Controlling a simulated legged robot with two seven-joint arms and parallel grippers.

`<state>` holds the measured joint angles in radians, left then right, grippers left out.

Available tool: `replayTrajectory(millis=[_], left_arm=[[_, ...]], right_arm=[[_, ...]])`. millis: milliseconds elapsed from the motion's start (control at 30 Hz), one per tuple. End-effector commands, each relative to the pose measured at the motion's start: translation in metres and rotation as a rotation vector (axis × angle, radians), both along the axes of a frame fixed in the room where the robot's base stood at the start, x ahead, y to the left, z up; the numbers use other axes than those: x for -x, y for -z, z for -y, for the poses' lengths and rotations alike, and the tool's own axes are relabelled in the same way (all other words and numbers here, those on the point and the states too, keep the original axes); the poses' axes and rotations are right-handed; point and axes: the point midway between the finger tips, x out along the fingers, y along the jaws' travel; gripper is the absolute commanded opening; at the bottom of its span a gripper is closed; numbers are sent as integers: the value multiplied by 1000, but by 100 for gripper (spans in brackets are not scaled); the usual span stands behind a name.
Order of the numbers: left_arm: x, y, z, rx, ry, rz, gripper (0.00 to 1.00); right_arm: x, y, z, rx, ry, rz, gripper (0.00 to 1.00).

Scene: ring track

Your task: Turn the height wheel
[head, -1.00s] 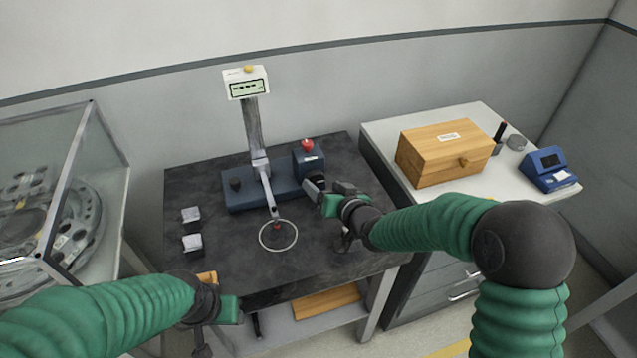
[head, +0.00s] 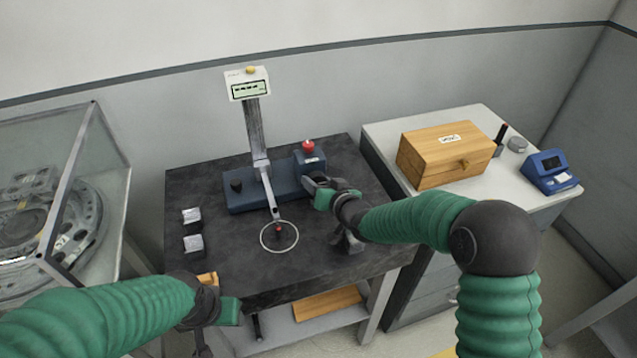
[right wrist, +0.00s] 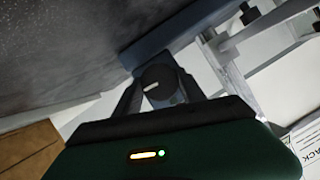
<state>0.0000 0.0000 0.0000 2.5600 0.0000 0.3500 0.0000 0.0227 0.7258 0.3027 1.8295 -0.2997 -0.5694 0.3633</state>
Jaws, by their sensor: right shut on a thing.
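A measuring stand with a blue base (head: 262,190) stands on the dark table. Its post carries a display (head: 247,85), and a thin arm reaches forward to a ring (head: 279,236). My right gripper (head: 318,182) is at the right end of the base, below the red button (head: 308,146). In the right wrist view its two fingers are closed around a dark round wheel (right wrist: 157,82) with a white mark; in the head view the gripper hides this wheel. My left gripper (head: 228,312) hangs at the table's front left edge; its jaws are not clear.
Two small grey blocks (head: 193,244) lie on the table at left. A glass case (head: 50,200) stands further left. At right, a white-topped cabinet holds a wooden box (head: 447,160) and a blue device (head: 550,170).

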Motion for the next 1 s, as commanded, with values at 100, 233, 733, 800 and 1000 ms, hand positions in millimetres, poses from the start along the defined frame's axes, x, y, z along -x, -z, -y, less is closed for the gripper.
replayTrajectory(millis=[100,233,733,800,1000], left_arm=[[0,0,0,0,0,0,50],[0,-1,0,0,0,0,50],[0,-20,0,0,0,0,50],[0,-23,0,0,0,0,50],[0,-26,0,0,0,0,50]], right_arm=[[0,0,1,-1,1,-2,7],[0,0,2,-15,2,-6,7],[-1,1,5,-303,5,-102,7],[-1,1,5,-365,6,-121,7],[-1,4,6,-531,6,-176,7]])
